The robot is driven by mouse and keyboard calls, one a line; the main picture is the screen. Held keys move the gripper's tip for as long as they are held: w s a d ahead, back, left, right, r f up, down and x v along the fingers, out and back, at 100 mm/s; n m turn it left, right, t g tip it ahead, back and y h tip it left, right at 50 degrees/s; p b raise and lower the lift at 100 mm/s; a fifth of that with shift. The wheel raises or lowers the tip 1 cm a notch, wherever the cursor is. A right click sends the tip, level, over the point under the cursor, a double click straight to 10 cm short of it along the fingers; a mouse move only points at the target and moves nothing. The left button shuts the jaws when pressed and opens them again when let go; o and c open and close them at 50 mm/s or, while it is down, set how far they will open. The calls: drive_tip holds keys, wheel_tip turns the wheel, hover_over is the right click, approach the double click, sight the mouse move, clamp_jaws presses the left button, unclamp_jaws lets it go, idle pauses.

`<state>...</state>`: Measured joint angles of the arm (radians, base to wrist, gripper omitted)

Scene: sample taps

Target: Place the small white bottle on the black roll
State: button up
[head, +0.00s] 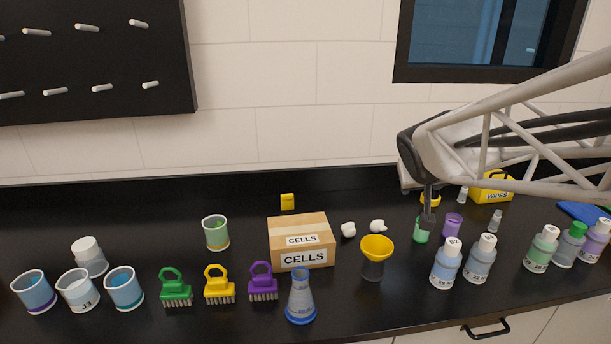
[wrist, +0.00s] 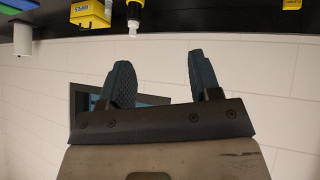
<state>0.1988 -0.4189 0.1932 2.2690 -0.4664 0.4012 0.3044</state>
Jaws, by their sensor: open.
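Two small whitish bottles stand on the black bench at the right in the head view, one (head: 495,221) in front and one (head: 462,195) farther back; I cannot tell which is the task's small white bottle. I cannot clearly make out a black roll; a dark cylinder (head: 373,269) stands under a yellow funnel.
Several labelled bottles (head: 446,264) stand right of my gripper. A yellow wipes box (head: 491,186) is behind them. The CELLS carton (head: 302,243), brushes (head: 219,287), a flask (head: 300,298) and beakers (head: 124,289) occupy the middle and left. The back strip of bench left of the carton is mostly clear.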

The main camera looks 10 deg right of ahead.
drive_tip(key=s+a+f+g+y, duration=0.1)
drive_tip(key=s+a+f, duration=0.1)
drive_tip(key=s+a, duration=0.2)
drive_tip(key=s+a+f+n+g+y, duration=0.1)
drive_tip(key=s+a, duration=0.3)
drive_tip(key=s, duration=0.6)
drive_tip(key=s+a+f+g+y, duration=0.1)
drive_tip(key=s+a+f+g, duration=0.2)
drive_tip(key=s+a, duration=0.2)
drive_tip(key=s, duration=0.2)
drive_tip(key=shift+s+f+y, duration=0.2)
drive_tip(key=shift+s+y, duration=0.2)
